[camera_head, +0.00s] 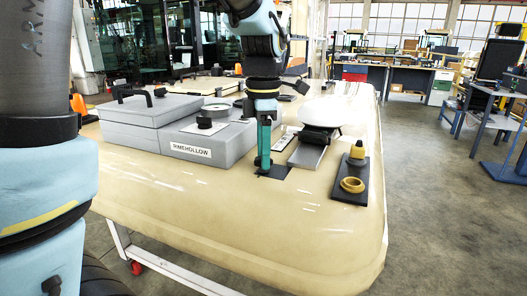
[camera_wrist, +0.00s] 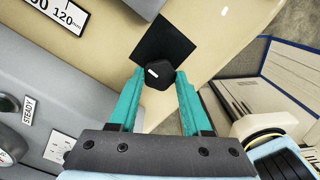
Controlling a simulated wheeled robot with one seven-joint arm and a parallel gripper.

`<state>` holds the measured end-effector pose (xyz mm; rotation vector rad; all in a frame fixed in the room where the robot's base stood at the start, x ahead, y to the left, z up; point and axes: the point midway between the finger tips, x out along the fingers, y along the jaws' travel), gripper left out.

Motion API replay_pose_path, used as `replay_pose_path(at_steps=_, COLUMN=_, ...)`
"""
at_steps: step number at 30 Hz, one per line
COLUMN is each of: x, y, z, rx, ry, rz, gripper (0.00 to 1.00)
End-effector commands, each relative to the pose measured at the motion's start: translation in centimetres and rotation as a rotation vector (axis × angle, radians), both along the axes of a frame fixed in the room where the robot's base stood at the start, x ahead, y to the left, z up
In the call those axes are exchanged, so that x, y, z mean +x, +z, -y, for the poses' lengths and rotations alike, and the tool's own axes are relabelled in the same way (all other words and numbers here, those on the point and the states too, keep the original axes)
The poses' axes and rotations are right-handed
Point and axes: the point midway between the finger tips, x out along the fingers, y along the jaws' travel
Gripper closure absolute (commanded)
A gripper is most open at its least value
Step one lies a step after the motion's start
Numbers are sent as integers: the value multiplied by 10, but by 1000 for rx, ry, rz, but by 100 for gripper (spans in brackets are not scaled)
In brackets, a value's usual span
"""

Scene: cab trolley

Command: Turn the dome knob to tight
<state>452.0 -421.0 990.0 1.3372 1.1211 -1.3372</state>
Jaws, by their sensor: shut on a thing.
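In the wrist view, a small black faceted knob (camera_wrist: 157,69) with a short white mark sits between my gripper's (camera_wrist: 159,76) teal fingertips. The fingers are shut on it. It is over a flat black square plate (camera_wrist: 164,38) on the cream tabletop. In the head view, my gripper (camera_head: 264,166) points down at this plate (camera_head: 277,171); the fingers hide the knob there. A white dome (camera_head: 334,111) stands behind and to the right. I cannot tell whether the held knob is the dome knob. No tight marking is readable.
Grey boxes (camera_head: 150,125) stand left, with a black knob (camera_head: 205,122) on top. A grey slab (camera_head: 308,154) lies right of my gripper. Farther right, a black board (camera_head: 349,194) bears a yellow ring (camera_head: 352,184) and yellow cone (camera_head: 357,150). The tabletop's front is clear.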

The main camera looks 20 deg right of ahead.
Motion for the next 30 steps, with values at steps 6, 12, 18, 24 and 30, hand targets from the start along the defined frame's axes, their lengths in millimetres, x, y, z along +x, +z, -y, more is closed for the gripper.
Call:
replay_pose_path(at_steps=6, x=0, y=0, z=0, rx=0, ry=0, rz=0, gripper=88)
replay_pose_path(at_steps=12, x=0, y=0, z=0, rx=0, ry=0, rz=0, gripper=100)
replay_pose_path(at_steps=18, x=0, y=1, z=0, rx=0, ry=-16, rz=0, gripper=100)
replay_pose_path(at_steps=24, x=0, y=2, z=0, rx=1, ry=-94, rz=-1, gripper=100)
replay_pose_path(at_steps=30, x=0, y=3, z=0, rx=0, ry=-243, rz=-1, gripper=100)
